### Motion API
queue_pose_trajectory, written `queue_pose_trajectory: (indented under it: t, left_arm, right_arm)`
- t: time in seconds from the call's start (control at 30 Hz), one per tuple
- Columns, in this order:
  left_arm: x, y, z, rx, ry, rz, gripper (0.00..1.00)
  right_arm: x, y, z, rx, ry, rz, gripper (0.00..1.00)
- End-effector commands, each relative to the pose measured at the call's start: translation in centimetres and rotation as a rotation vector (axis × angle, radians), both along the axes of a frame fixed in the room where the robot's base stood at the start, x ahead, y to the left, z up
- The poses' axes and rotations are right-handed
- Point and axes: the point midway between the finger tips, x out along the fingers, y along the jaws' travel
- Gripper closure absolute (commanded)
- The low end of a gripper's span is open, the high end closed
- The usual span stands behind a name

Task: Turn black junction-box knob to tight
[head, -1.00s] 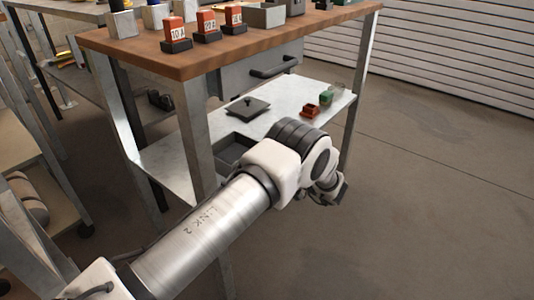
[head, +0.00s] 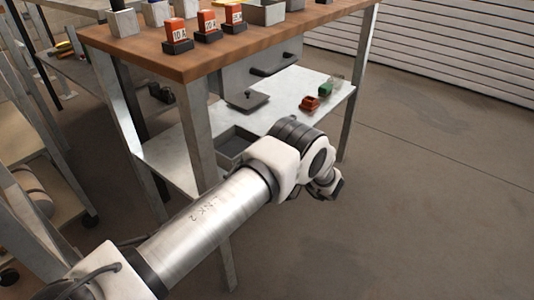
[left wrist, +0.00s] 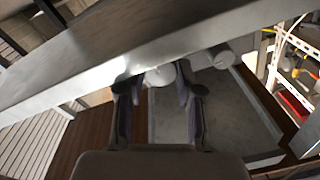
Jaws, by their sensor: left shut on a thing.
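My left arm comes in from the lower left in the head view, and its wrist end (head: 327,184) hangs in front of the workbench's right part. The fingers of my left gripper (left wrist: 158,83) show in the left wrist view, spread apart around something at their tips. A pale rounded thing (left wrist: 160,75) shows between the tips. I cannot make out whether it is the thing held. I cannot pick out a black junction-box knob for certain in either view. My right gripper is not in view.
The wooden-topped workbench (head: 150,58) carries orange blocks (head: 207,22) and small boxes. A black handle (head: 275,65) is below. The lower shelf (head: 285,105) holds a dark lid (head: 247,101), a red part (head: 310,103) and a green part (head: 326,90). Floor at right is clear.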

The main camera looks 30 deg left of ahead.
Motion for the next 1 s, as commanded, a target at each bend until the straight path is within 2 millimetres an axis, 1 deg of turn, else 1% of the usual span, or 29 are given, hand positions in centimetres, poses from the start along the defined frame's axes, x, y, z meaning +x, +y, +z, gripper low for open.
queue_pose_trajectory:
  t: [0.23,0.27,0.57,0.67,0.77,1.0]
  left_arm:
    - [0.0,0.0,0.0,0.000,-0.001,-0.001,0.99]
    - [0.0,0.0,0.0,0.000,-0.001,-0.001,0.54]
    - [0.0,-0.1,0.0,0.000,-0.001,-0.001,0.54]
    - [0.0,-0.9,0.0,0.001,-0.002,-0.003,0.54]
    - [0.0,-2.8,-0.1,0.000,-0.002,-0.005,0.54]
    - [-0.3,-9.0,-0.5,0.000,-0.002,-0.005,0.54]
  right_arm:
    - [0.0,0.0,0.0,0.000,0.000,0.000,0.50]
    - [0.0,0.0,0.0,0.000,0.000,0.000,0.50]
    - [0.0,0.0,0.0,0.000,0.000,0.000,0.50]
    - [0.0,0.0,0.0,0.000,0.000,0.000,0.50]
    - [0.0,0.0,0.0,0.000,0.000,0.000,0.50]
    - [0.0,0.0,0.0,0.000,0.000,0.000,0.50]
